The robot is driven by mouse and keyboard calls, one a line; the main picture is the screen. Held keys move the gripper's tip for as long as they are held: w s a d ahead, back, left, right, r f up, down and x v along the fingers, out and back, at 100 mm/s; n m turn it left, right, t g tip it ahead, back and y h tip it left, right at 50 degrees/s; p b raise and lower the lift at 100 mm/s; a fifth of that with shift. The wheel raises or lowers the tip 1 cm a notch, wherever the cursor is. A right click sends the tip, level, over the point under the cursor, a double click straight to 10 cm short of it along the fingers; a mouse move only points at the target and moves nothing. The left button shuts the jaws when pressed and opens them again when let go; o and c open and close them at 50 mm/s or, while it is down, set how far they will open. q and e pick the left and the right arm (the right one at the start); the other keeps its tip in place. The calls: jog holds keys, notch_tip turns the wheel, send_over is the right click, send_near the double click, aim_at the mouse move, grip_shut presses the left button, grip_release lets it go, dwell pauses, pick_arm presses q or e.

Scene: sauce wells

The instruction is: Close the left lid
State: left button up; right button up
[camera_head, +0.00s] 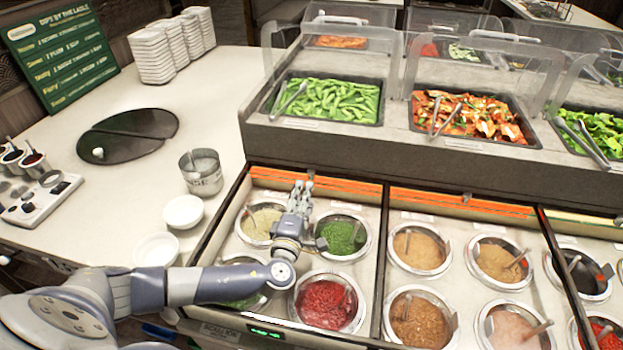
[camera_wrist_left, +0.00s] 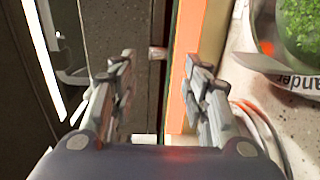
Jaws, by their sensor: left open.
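The left well section (camera_head: 375,270) is uncovered, and its sauce wells show. An orange-striped edge (camera_head: 335,186) runs along its back; it may be the pushed-back left lid, but I cannot tell for sure. My left gripper (camera_head: 303,188) is over the back of this section, at that edge, with its arm across the front wells. In the left wrist view the gripper (camera_wrist_left: 157,68) is open, with the orange edge (camera_wrist_left: 186,50) and a small metal handle-like piece (camera_wrist_left: 158,53) beyond and between its fingers. I cannot tell whether a finger touches. My right gripper is not in view.
The right section (camera_head: 461,205) has a similar orange edge at its back. Raised food trays with clear guards (camera_head: 378,72) stand behind. White bowls (camera_head: 183,212), a metal can (camera_head: 201,172) and a dark round plate (camera_head: 128,136) are on the left counter.

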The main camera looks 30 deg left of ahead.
aim_at(310, 177)
pick_arm(q)
jog(key=x, duration=0.7)
jog(key=shift+r, duration=0.1)
